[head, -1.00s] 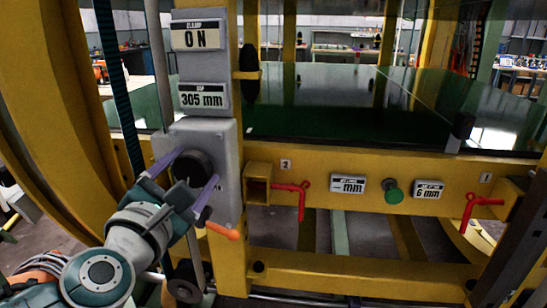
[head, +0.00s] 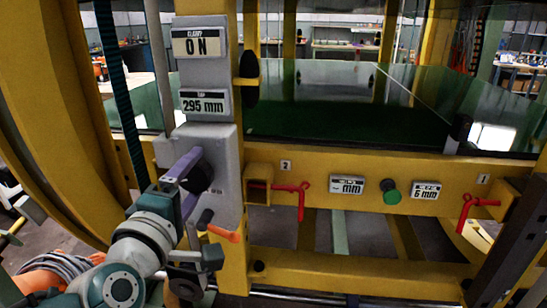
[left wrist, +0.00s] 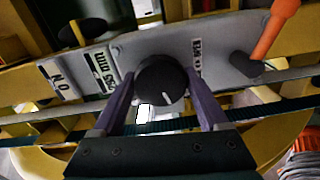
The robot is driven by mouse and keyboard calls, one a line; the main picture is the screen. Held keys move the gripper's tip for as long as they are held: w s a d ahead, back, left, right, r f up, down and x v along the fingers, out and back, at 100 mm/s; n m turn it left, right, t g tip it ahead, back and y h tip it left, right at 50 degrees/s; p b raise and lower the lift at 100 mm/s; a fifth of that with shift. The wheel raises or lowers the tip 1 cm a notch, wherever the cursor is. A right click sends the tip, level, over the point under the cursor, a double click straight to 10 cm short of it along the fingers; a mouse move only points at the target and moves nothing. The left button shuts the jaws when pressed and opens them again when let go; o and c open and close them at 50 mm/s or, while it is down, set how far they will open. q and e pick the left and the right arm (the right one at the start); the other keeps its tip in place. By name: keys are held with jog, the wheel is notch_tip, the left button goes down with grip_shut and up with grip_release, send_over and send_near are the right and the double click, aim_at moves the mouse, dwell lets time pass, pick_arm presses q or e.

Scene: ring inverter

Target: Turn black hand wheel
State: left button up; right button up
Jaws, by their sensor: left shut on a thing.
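The black hand wheel (head: 198,178) is a round dark knob on the front of a grey box on a yellow post. It also shows in the left wrist view (left wrist: 160,82), with a white mark on its face. My left gripper (head: 188,182) has its purple fingers on either side of the wheel and is shut on it. In the left wrist view both fingers (left wrist: 160,75) flank the wheel's rim. A display (head: 203,102) above it reads 295 mm. My right gripper is not in view.
An orange handle (head: 223,234) on a dark shaft sticks out below the wheel, close to my left gripper. Red levers (head: 299,190) and a green knob (head: 391,194) sit on the yellow beam to the right. A sign (head: 199,42) reads ON.

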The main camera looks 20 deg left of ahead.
pick_arm(q)
jog(key=m, duration=0.3)
jog(key=shift+m+p, duration=0.35)
jog(key=shift+m, duration=0.05)
jog(key=m, duration=0.3)
jog(key=shift+m+p, duration=0.3)
jog(key=m, duration=0.6)
jog(key=shift+m+p, duration=0.3)
jog(key=shift+p, duration=0.1)
jog(key=m, duration=0.6)
jog(key=shift+a, duration=0.1)
jog(key=m, duration=0.6)
jog(key=shift+m, duration=0.3)
jog(key=o, duration=1.3)
jog(key=shift+c, duration=0.2)
